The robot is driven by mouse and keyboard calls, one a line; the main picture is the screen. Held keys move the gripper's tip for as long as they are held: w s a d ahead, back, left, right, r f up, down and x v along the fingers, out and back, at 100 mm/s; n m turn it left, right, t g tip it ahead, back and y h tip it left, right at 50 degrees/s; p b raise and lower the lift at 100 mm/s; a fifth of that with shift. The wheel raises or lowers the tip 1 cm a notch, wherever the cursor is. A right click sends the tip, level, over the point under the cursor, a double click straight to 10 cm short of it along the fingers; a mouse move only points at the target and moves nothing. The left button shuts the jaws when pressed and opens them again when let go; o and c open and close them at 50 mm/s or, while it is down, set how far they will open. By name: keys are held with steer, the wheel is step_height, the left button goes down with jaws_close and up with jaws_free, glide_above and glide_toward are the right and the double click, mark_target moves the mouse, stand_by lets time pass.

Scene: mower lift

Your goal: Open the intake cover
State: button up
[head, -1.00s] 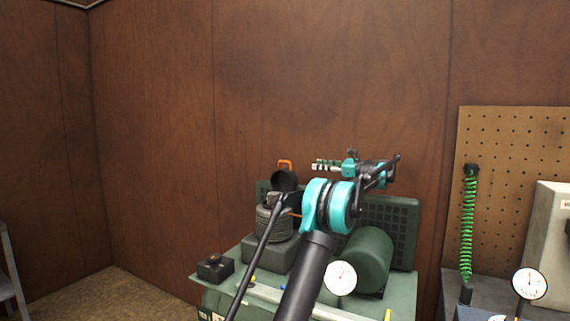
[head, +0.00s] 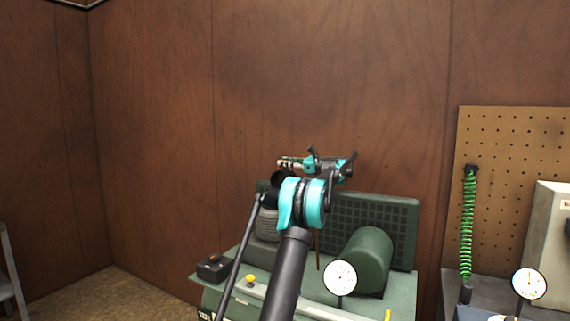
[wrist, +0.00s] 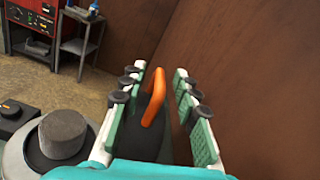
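My gripper (wrist: 160,88) is open in the wrist view. The orange handle (wrist: 154,98) stands between its two fingers, with gaps visible on both sides and less room on the left. A dark surface (wrist: 138,138), apparently the intake cover, lies beneath the handle. The handle is hidden behind my gripper there. My arm covers part of the intake, so how far the cover is open cannot be told.
The green mower body (head: 375,212) with a green cylinder (head: 366,258) sits close to the wooden wall (head: 330,80). A pegboard (head: 515,150) with a green coiled hose (head: 468,225) is at right.

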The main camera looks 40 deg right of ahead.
steer(key=shift+w+a, duration=0.15)
steer(key=shift+w, duration=0.1)
jaws_close()
stand_by(0.3)
